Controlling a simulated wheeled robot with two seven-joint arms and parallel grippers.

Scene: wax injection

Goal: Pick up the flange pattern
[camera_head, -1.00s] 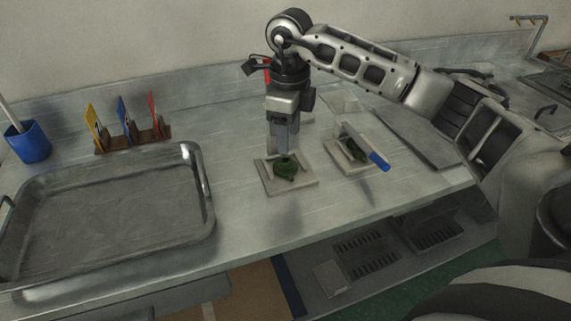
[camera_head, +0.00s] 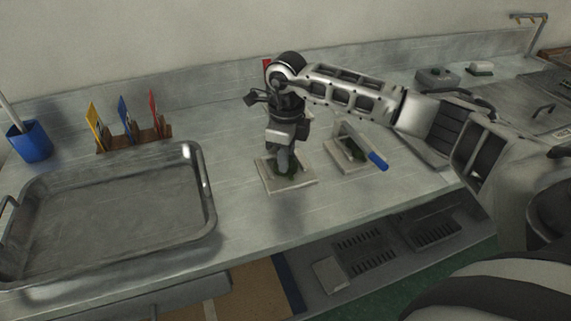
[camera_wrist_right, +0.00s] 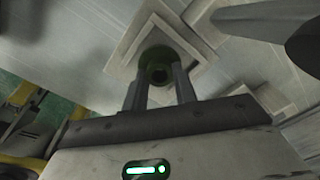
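The dark green flange pattern (camera_head: 293,172) sits on a pale square mould plate (camera_head: 301,187) in the middle of the bench. My right gripper (camera_head: 284,163) points down over it and partly hides it in the head view. In the right wrist view the flange pattern (camera_wrist_right: 157,68) shows as a green ring with a dark central hole. The two fingers of the right gripper (camera_wrist_right: 160,78) stand apart, one on each side of that hole. Whether they touch the pattern is hidden. My left gripper is in neither current view.
A second mould plate (camera_head: 345,168) with a dark green piece and a blue-handled tool (camera_head: 377,161) lies close to the right. A large metal tray (camera_head: 207,205) stands at left. A card rack (camera_head: 133,141) and blue cup (camera_head: 31,142) are behind it.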

